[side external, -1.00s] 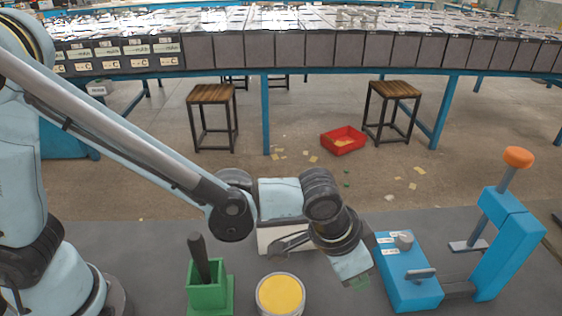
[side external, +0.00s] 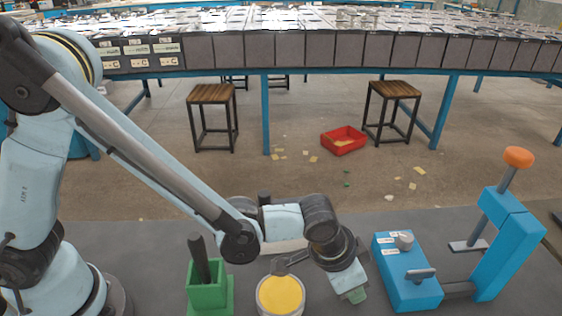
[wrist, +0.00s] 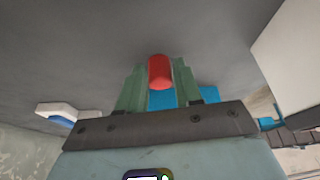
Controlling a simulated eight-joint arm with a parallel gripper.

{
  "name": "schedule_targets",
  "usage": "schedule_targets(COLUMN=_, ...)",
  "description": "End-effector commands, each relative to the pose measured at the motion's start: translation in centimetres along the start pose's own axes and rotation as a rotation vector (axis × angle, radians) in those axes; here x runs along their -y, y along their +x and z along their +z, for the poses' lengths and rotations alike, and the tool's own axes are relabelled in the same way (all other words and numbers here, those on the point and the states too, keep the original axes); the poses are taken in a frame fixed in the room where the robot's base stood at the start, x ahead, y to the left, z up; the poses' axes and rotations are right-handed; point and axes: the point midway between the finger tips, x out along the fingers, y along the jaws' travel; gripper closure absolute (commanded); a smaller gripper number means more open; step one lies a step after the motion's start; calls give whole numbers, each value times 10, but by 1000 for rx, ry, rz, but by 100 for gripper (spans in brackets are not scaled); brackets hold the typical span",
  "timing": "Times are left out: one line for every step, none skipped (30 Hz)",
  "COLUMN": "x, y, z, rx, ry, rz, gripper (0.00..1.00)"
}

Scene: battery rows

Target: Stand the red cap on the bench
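The red cap (wrist: 160,72) shows in the wrist view between the green fingertips of my gripper (wrist: 160,66). Both fingers appear to touch its sides, so the gripper looks shut on it. In the side view my gripper (side external: 355,294) points down over the grey bench (side external: 420,222), left of the blue fixture. The cap cannot be seen in the side view, and its height above the bench is hard to judge.
A blue fixture (side external: 408,284) with a knob stands close right of my gripper, joined to an orange-topped lever press (side external: 508,225). A yellow-topped round tin (side external: 281,294) and a green holder (side external: 208,290) with a dark rod stand left. A white box is behind my wrist.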

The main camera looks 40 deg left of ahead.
Motion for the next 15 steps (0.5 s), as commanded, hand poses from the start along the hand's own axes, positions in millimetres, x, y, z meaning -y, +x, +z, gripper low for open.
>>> schedule_targets(x=0, y=0, z=0, rx=0, ry=0, rz=0, gripper=57)
schedule_targets(x=0, y=0, z=0, rx=0, ry=0, rz=0, gripper=53)
schedule_targets(x=0, y=0, z=0, rx=0, ry=0, rz=0, gripper=47)
schedule_targets(x=0, y=0, z=0, rx=0, ry=0, rz=0, gripper=47)
schedule_targets(x=0, y=0, z=0, rx=0, ry=0, rz=0, gripper=47)
schedule_targets(x=0, y=0, z=0, rx=0, ry=0, rz=0, gripper=47)
schedule_targets(x=0, y=0, z=0, rx=0, ry=0, rz=0, gripper=47)
schedule_targets(x=0, y=0, z=0, rx=0, ry=0, rz=0, gripper=47)
schedule_targets(x=0, y=0, z=0, rx=0, ry=0, rz=0, gripper=47)
schedule_targets(x=0, y=0, z=0, rx=0, ry=0, rz=0, gripper=47)
schedule_targets(x=0, y=0, z=0, rx=0, ry=0, rz=0, gripper=47)
schedule_targets(x=0, y=-1, z=0, rx=0, ry=0, rz=0, gripper=47)
schedule_targets(x=0, y=-2, z=-1, rx=0, ry=0, rz=0, gripper=47)
schedule_targets(x=0, y=-3, z=-1, rx=0, ry=0, rz=0, gripper=47)
schedule_targets(x=0, y=-5, z=-1, rx=0, ry=0, rz=0, gripper=47)
